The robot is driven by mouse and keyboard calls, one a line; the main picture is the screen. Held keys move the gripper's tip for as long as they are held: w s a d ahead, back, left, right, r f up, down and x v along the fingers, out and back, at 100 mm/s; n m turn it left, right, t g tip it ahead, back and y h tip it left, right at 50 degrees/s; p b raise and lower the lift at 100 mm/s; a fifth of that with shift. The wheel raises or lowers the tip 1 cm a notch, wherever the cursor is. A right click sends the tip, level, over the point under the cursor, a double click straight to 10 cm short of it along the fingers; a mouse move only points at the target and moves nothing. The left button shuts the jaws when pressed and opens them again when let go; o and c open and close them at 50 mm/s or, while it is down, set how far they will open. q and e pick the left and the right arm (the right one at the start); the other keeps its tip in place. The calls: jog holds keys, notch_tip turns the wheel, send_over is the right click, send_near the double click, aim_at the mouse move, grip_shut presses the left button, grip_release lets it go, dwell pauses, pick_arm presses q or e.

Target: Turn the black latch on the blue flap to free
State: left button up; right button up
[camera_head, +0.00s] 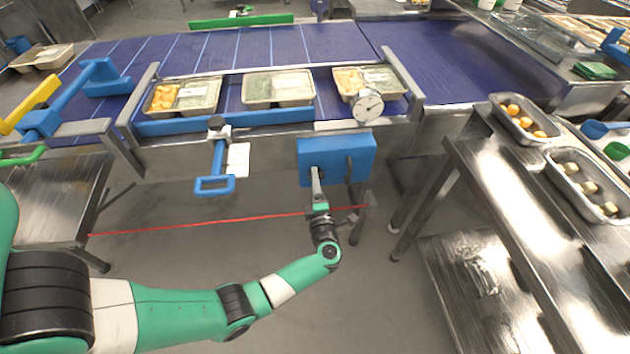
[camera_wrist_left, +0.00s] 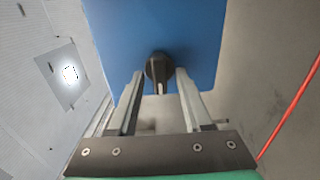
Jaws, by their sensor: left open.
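The blue flap (camera_head: 350,146) hangs at the front of the conveyor frame, below the dial. My left gripper (camera_head: 315,172) is in front of its lower left part. In the left wrist view the flap (camera_wrist_left: 160,25) fills the top middle. The black latch (camera_wrist_left: 158,68) sits near the flap's lower edge, between the tips of my left gripper (camera_wrist_left: 159,75). The fingers are apart, one on each side of the latch; I cannot tell whether either touches it. In the head view my gripper hides much of that area. My right gripper is not in view.
A round dial (camera_head: 367,106) is above the flap. A blue handle (camera_head: 215,185) hangs to the left. Several filled trays stand on the blue conveyor (camera_head: 280,45). A steel table (camera_head: 510,200) is at right. A red line (camera_head: 200,225) runs behind my arm.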

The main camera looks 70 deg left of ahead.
pick_arm(q)
jog(key=p+v, duration=0.3)
jog(key=v, duration=0.8)
jog(key=shift+d, duration=0.3)
